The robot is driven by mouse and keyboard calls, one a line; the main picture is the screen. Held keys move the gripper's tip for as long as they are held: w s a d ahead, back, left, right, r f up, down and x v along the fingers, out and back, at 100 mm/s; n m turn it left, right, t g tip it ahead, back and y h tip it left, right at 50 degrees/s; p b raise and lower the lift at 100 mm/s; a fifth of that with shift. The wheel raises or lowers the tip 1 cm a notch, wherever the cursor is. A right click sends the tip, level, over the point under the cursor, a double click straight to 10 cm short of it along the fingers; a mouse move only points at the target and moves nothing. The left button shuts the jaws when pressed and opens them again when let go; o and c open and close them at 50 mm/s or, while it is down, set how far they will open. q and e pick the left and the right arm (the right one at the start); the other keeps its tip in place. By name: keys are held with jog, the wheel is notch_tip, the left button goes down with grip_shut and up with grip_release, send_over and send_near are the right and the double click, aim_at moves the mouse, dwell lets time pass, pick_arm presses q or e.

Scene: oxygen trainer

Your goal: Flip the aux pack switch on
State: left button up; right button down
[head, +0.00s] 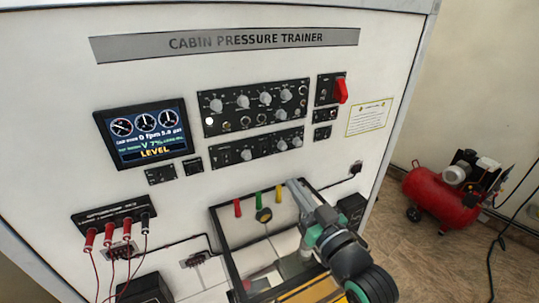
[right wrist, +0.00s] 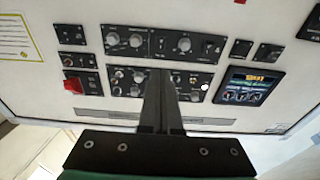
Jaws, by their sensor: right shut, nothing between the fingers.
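The white cabin pressure trainer panel (head: 220,65) carries several black switch and knob modules. I cannot read the labels, so I cannot tell which one is the aux pack switch. Small modules sit under the display (head: 161,174) and at the right (head: 323,115), the latter with a red handle (head: 341,91). My right gripper (head: 297,190) is in front of the lower panel, below the knob modules. In the right wrist view, which is upside down, its dark fingers (right wrist: 160,85) are shut and empty, pointing toward the panel and covering part of a knob module (right wrist: 125,78). My left gripper is not seen.
A clear-sided box (head: 232,262) with red, green and yellow pieces stands below the modules, behind my right arm. Red plugs with cables (head: 108,236) hang at lower left. A red compressor (head: 440,197) stands on the floor at right.

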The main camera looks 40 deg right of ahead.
jog(key=p, duration=0.2)
send_near(265, 147)
jog(key=x, duration=0.5)
jog(key=shift+w+r, duration=0.1)
jog(key=shift+w, duration=0.15)
jog(key=shift+w+d, duration=0.25)
jog(key=shift+w, duration=0.4)
